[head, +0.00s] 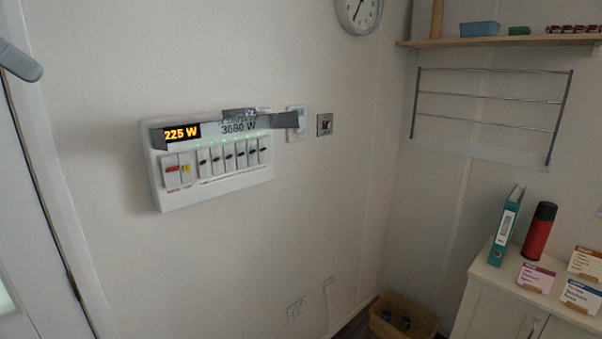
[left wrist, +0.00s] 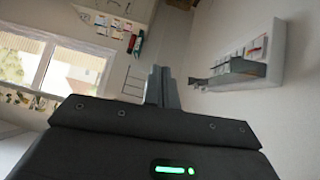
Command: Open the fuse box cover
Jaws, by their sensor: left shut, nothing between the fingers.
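The white fuse box (head: 222,190) hangs on the left wall in the head view, with a lit "225 W" display and a row of switches. Its grey cover (head: 285,120) stands out from the upper part, above the switches, which show uncovered. In the left wrist view the fuse box (left wrist: 277,52) is at the right, with the grey cover (left wrist: 235,78) jutting out towards the left. My left gripper (left wrist: 163,72) is shut and empty, with a gap in the picture between its fingers and the cover. My right gripper is in neither view.
A wall socket (head: 324,125) is right of the fuse box. A wire rack (head: 490,100) hangs under a shelf (head: 510,41). A cabinet at the right bears a teal binder (head: 506,228) and a red flask (head: 539,232). The wall below the box is mostly bare.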

